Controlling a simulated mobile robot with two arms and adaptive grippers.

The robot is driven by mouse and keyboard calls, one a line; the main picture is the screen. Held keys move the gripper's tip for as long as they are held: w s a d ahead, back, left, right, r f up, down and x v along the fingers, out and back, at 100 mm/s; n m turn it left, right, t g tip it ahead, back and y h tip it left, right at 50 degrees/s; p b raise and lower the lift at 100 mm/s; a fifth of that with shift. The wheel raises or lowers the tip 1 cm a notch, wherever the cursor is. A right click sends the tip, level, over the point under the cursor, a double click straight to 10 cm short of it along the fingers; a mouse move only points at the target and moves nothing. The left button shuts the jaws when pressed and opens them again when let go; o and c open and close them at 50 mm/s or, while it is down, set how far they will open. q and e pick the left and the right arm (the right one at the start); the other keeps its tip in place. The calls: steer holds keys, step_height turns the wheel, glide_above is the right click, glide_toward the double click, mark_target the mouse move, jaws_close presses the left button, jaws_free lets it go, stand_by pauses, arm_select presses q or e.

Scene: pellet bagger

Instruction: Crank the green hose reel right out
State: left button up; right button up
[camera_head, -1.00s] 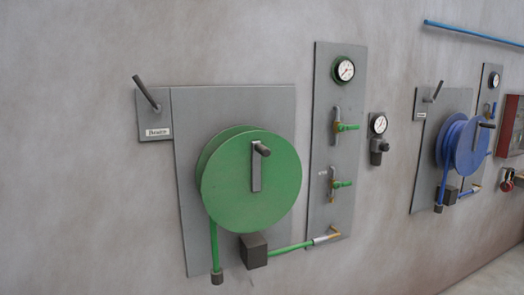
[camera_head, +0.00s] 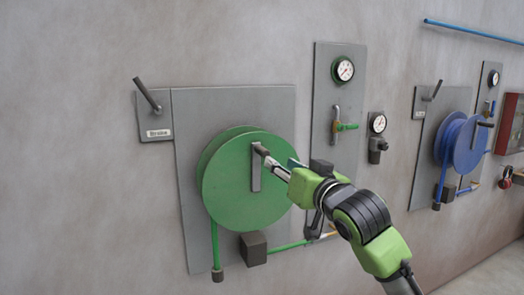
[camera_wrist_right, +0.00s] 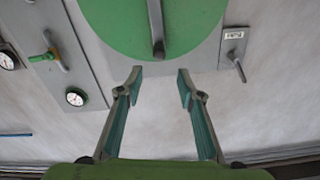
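The green hose reel (camera_head: 225,195) is mounted on a grey wall panel, with a grey crank arm (camera_head: 255,180) on its face and a dark handle (camera_head: 261,149) at the crank's upper end. My right gripper (camera_head: 270,161) reaches in from the right, its fingertips close to the handle. In the right wrist view, the gripper (camera_wrist_right: 160,73) is open, and the crank handle (camera_wrist_right: 158,49) shows just beyond the gap between the fingertips, apparently not gripped. The green hose (camera_head: 215,243) hangs below the reel. My left gripper is not in view.
A lever (camera_head: 146,94) above a label reading "Brake" is left of the reel. A valve panel (camera_head: 325,85) with a gauge (camera_head: 342,69) is right of it, partly behind my right arm. A blue reel (camera_head: 468,147) is farther right.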

mark_target(262, 151)
steer(key=p+x, duration=0.4)
steer(key=x, duration=0.8)
steer(key=shift+r+p, duration=0.1)
steer(key=shift+p, duration=0.3)
steer(key=shift+x, duration=0.8)
steer(key=shift+d, duration=0.1)
jaws_close()
